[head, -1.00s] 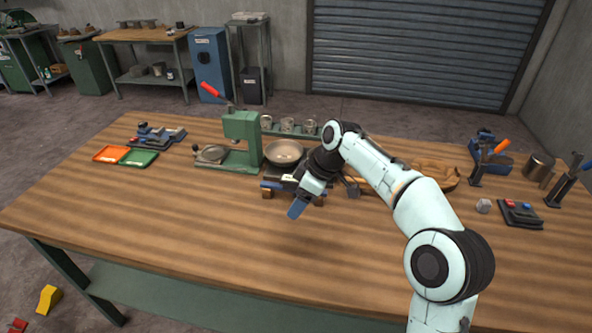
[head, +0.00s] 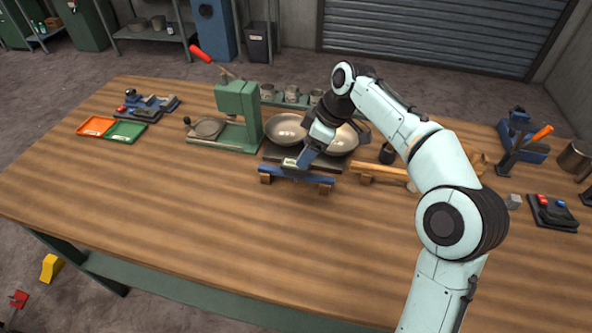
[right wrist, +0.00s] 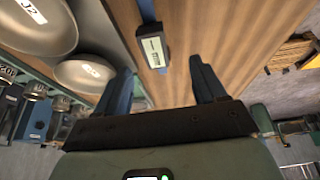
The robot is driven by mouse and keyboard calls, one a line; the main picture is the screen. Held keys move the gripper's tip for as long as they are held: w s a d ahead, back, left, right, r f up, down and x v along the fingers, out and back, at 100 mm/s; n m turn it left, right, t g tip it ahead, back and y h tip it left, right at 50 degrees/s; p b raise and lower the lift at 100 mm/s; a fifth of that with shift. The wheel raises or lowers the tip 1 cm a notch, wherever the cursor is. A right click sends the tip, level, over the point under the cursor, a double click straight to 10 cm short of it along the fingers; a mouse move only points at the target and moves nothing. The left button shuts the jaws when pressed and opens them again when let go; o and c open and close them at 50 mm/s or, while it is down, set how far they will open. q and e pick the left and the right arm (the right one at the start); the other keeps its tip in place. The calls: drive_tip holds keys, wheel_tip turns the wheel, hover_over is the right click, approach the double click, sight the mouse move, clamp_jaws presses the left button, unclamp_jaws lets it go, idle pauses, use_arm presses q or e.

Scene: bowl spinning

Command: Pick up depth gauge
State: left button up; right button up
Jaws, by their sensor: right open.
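The depth gauge looks like a blue bar (head: 318,179) with a small display body, lying across two wooden blocks near the middle of the table. In the right wrist view the gauge's display body (right wrist: 153,52) shows between my finger tips, with its blue bar running up from it. My right gripper (head: 306,158) is open, tilted down just above and behind the gauge. In the right wrist view the open fingers (right wrist: 163,75) stand on either side of the display body, apart from it. Nothing is held. My left gripper is not in view.
Two shallow metal bowls, one on the left (head: 284,128) and one on the right (head: 344,140), sit right behind the gauge. A green press (head: 240,110) stands to the left. A wooden-handled tool (head: 380,170) lies to the right. The table front is bare.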

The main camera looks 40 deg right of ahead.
sight(296, 173)
drive_tip(key=x, duration=0.8)
drive_tip(key=shift+w+d+f+b, duration=0.3)
drive_tip(key=shift+w+b, duration=0.1)
drive_tip(key=c, duration=1.2)
